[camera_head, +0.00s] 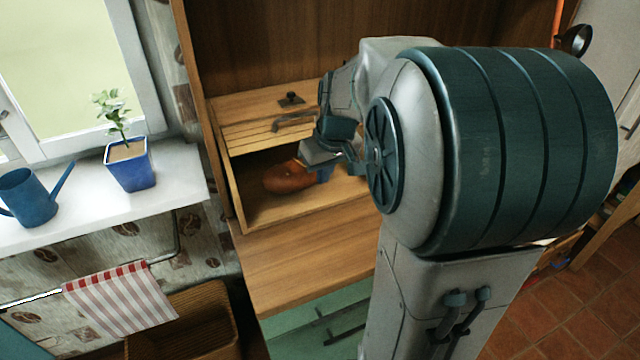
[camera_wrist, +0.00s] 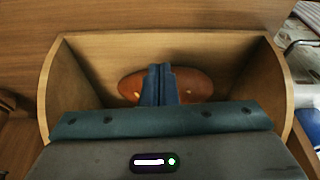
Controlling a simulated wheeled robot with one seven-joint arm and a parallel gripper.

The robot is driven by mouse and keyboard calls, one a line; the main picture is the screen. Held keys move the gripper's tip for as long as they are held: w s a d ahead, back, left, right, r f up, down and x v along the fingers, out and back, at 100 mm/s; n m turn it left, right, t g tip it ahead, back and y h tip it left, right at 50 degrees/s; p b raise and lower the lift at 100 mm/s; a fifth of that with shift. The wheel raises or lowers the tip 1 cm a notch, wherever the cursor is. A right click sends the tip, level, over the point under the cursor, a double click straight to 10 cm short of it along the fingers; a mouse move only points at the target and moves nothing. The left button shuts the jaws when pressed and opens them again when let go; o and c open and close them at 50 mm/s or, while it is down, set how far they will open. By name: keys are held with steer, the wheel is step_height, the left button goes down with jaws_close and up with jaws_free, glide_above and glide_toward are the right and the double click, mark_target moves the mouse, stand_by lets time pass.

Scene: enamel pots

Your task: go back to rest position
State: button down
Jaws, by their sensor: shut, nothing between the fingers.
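My gripper (camera_wrist: 158,85) is shut, its two blue-grey fingers together and nothing between them. It points into an open wooden bread box (camera_wrist: 225,45). A brown, loaf-like object (camera_wrist: 195,85) lies in the box behind the fingertips in the wrist view; I cannot tell whether they touch it. In the head view my gripper (camera_head: 324,172) is at the box opening, just right of the brown object (camera_head: 287,179). My arm hides the right part of the box (camera_head: 237,193).
The box stands on a wooden counter (camera_head: 300,255) inside a tall cabinet. Its slatted lid (camera_head: 262,125) is raised above my gripper. A windowsill (camera_head: 185,195) at left holds a blue watering can (camera_head: 27,196) and a potted plant (camera_head: 130,165). A striped towel (camera_head: 120,305) hangs below.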

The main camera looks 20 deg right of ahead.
steer(key=s+a+r+p, duration=0.1)
steer(key=s+a+p, duration=0.1)
steer(key=s+a, duration=0.3)
steer(key=s+a+r+m+p, duration=0.1)
steer(key=s+a, duration=0.4)
steer(key=s, duration=0.6)
steer(key=shift+s+r+g+p, duration=0.3)
steer(key=shift+r+p, duration=0.4)
steer(key=shift+p, duration=0.35)
steer(key=shift+d, duration=0.1)
stand_by(0.4)
